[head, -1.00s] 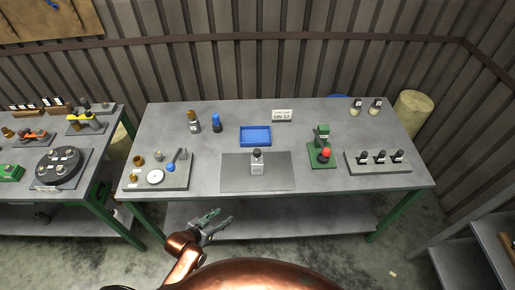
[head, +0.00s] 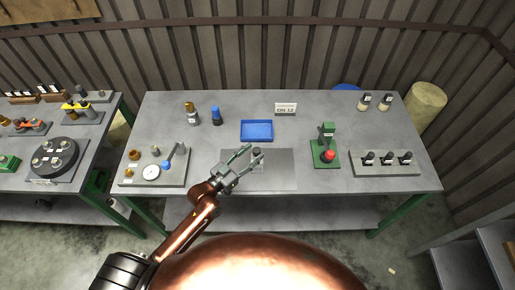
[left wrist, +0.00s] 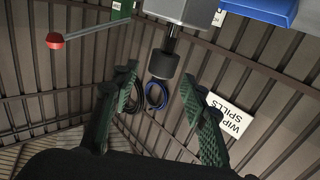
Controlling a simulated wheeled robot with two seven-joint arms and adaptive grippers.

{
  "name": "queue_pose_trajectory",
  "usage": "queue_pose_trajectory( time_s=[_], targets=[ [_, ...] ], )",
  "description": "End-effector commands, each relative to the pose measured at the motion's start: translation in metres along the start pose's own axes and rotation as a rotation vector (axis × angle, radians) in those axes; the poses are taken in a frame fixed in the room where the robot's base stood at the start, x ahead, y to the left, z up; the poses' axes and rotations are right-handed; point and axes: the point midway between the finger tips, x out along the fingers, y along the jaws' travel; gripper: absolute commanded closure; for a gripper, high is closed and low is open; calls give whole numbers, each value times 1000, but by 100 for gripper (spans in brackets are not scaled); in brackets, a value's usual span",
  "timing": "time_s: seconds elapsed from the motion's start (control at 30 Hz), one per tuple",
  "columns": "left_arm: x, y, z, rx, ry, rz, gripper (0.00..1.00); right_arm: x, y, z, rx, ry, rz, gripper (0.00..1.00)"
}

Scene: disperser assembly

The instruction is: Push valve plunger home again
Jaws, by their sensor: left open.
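A small pale valve or bottle with a black plunger cap (head: 257,151) stands on the dark grey mat at the middle of the bench. In the left wrist view, where things appear upside down, its grey body (left wrist: 182,10) and black cap (left wrist: 163,64) show, with a dark stem between them. My left gripper (head: 252,156) is beside it, open and empty. In the left wrist view the cap lies just beyond the spread fingertips (left wrist: 158,82); I cannot tell whether they touch it. The gripper partly hides the body in the head view. My right gripper is not in view.
The mat (head: 285,172) is otherwise clear. A blue tray (head: 257,139) lies behind it. A green press with a red knob (head: 329,155) stands to the right, near a rack of black-topped parts (head: 386,171). A fixture plate (head: 176,180) sits left.

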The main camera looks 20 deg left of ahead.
Motion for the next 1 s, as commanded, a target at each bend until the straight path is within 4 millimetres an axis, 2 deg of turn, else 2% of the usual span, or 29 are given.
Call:
queue_pose_trajectory(
  time_s=[0.1, 0.2, 0.4, 0.53, 1.0],
  targets=[
    [16, 0, -1, 0, 0, 0, 59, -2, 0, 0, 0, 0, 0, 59],
    [24, 1, 0, 0, 0, 2, 59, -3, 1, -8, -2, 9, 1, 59],
    [29, 2, 1, 0, -2, 4, 59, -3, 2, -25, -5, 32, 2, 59],
    [29, 2, 1, 0, -2, 4, 59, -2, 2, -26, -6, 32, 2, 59],
    [29, 2, 1, 1, -2, 4, 91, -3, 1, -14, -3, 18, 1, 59]
  ],
)
